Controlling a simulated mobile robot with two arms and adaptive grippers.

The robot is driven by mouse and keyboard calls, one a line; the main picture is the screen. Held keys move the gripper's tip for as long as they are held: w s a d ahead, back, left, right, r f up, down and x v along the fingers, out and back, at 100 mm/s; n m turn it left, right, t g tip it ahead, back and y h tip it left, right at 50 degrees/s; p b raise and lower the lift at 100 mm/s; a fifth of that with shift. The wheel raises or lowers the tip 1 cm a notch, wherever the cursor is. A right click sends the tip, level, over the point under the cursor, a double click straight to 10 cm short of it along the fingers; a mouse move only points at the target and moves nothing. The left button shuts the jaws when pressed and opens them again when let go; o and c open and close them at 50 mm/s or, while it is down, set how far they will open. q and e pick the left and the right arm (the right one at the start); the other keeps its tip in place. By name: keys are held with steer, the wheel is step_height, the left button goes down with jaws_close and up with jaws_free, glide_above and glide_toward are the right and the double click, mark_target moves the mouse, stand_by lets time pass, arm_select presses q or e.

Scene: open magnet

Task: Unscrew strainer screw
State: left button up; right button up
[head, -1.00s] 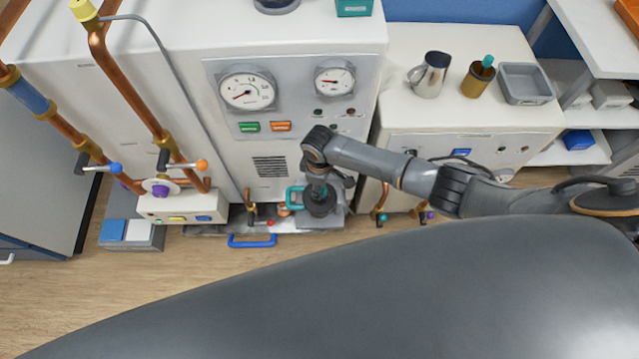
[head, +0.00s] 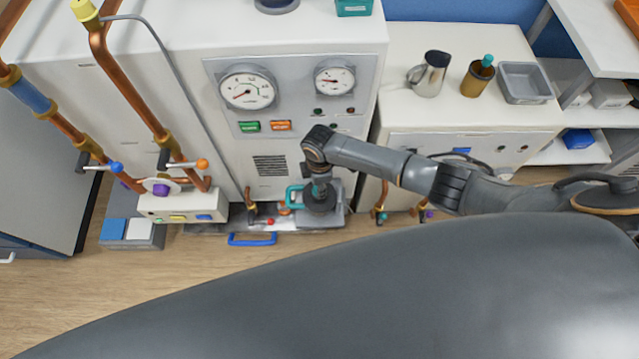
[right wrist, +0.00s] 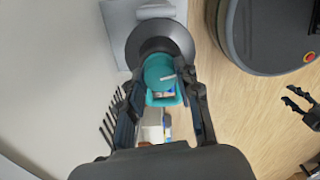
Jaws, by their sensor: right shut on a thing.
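The strainer screw shows in the right wrist view as a teal round knob (right wrist: 160,72) with a pale mark, over a wide dark grey disc (right wrist: 150,38). In the head view the disc (head: 320,204) sits low at the front of the white machine. My right gripper (right wrist: 163,85) reaches down from above and is shut on the teal knob, one finger on each side. In the head view the right gripper (head: 319,185) largely hides the knob. A black gripper with its fingers apart, seemingly my left gripper (right wrist: 288,98), shows at the right edge of the wrist view.
A teal handle (head: 294,197) stands close left of the disc. A blue handle (head: 252,240) lies low in front. Copper pipes (head: 130,90) run at the left. A white cabinet (head: 460,120) stands right of the machine. The wooden floor (head: 120,290) in front is clear.

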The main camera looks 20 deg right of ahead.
stand_by(0.3)
steer(key=o, duration=1.1)
steer(key=shift+o, duration=0.2)
steer(key=shift+r, duration=0.1)
step_height(320, 180, up, 12)
